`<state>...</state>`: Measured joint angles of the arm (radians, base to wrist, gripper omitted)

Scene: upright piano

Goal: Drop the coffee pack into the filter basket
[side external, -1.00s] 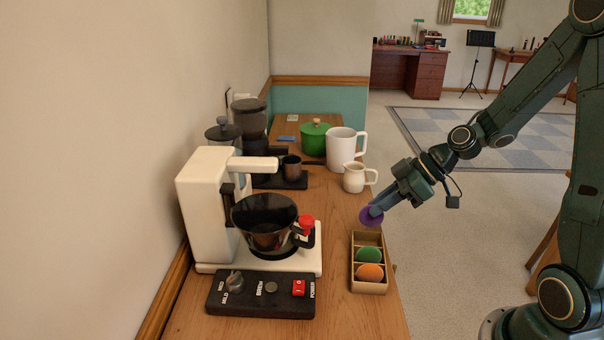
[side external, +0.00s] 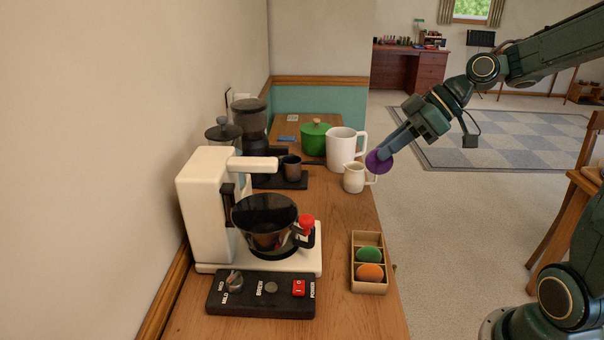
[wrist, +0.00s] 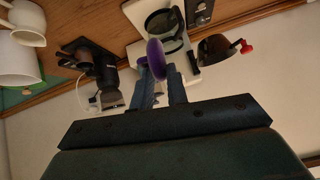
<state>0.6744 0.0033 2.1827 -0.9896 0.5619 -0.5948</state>
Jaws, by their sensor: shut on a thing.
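My gripper (side external: 387,152) is shut on the purple coffee pack (side external: 378,162), a round disc. It holds the pack in the air near the cream jug, beyond the table's right edge in the side view. The wrist view shows the pack (wrist: 156,60) at the fingertips. The filter basket (side external: 264,211) looks like the dark bowl with a red knob (side external: 307,222) at the front of the white coffee maker (side external: 205,210). It is left of and nearer the camera than my gripper. It also shows in the wrist view (wrist: 214,48). Its inside is too dark to read.
A wooden box (side external: 354,277) holds a green pack (side external: 368,255) and an orange pack (side external: 370,272). A cream jug (side external: 354,178), white pitcher (side external: 342,145) and green pot (side external: 313,140) stand at the back. A black control panel (side external: 260,295) lies in front. Table between coffee maker and box is clear.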

